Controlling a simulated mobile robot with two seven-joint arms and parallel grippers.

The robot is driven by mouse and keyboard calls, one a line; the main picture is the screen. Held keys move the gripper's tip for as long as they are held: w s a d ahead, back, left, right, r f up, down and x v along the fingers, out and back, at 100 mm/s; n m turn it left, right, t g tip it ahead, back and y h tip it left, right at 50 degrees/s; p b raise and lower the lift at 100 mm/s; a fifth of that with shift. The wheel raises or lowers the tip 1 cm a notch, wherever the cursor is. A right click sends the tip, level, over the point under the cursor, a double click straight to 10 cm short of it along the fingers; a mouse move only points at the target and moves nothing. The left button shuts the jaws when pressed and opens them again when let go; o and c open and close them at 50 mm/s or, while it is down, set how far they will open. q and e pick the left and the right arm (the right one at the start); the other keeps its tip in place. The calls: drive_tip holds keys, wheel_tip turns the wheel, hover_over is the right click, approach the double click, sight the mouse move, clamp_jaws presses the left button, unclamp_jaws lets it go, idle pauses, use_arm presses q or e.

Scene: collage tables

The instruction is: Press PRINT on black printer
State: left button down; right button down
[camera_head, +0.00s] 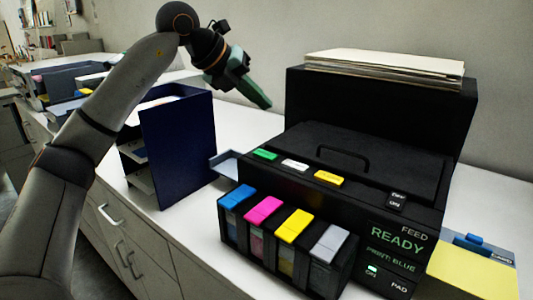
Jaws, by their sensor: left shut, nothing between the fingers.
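The black printer (375,160) stands on the white counter at the right. Its top front edge carries a green button (265,155), a white button (296,165) and a yellow button (328,178); their small labels are not readable. A panel (398,243) on its front right reads FEED, READY and what looks like PRINT: BLUE. Ink tanks with blue, magenta, yellow and grey lids stand at its front. My left gripper (262,102) is shut and empty, in the air behind and above the green button, touching nothing. My right gripper is not in view.
A dark blue file holder (178,150) stands left of the printer, close under my left arm. Paper (385,63) is stacked on the printer's raised back. A yellow and blue box (475,268) stands at the right. A wall (270,40) is behind.

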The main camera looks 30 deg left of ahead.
sight(261, 155)
use_arm(q)
wheel_tip(261, 155, down, 8)
drive_tip(key=b, duration=0.7)
drive_tip(key=shift+f, duration=0.1)
drive_tip(key=shift+f+b, duration=0.3)
drive_tip(key=shift+b, duration=0.15)
idle(0.5)
idle(0.8)
drive_tip(key=shift+f, duration=0.4)
